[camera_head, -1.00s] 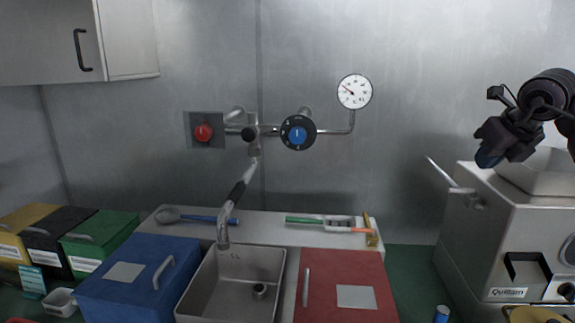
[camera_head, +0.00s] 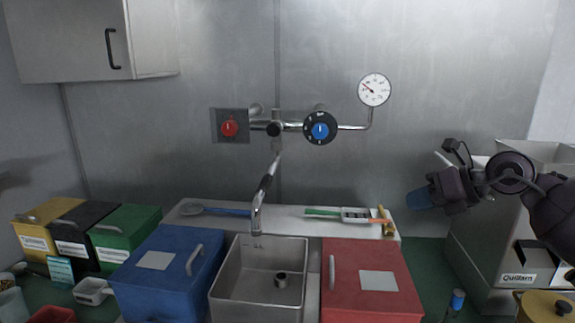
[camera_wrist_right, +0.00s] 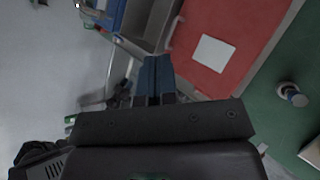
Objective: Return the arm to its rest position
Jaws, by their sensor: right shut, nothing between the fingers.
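My right gripper (camera_head: 420,198) is at the right of the head view, its blue fingertips pointing left. It is raised in front of the grey bean grinder (camera_head: 487,240) and hides part of it. In the right wrist view the two blue fingers (camera_wrist_right: 153,80) lie together, with nothing between them. The gripper is apart from the red box (camera_head: 371,290) and the wall pipes. My left gripper is not in view.
A sink (camera_head: 258,283) stands between a blue box (camera_head: 165,275) and the red box. A faucet (camera_head: 263,195), a blue knob (camera_head: 320,128) and a gauge (camera_head: 375,90) are on the back wall. A blue-capped item (camera_head: 457,299) stands near the grinder.

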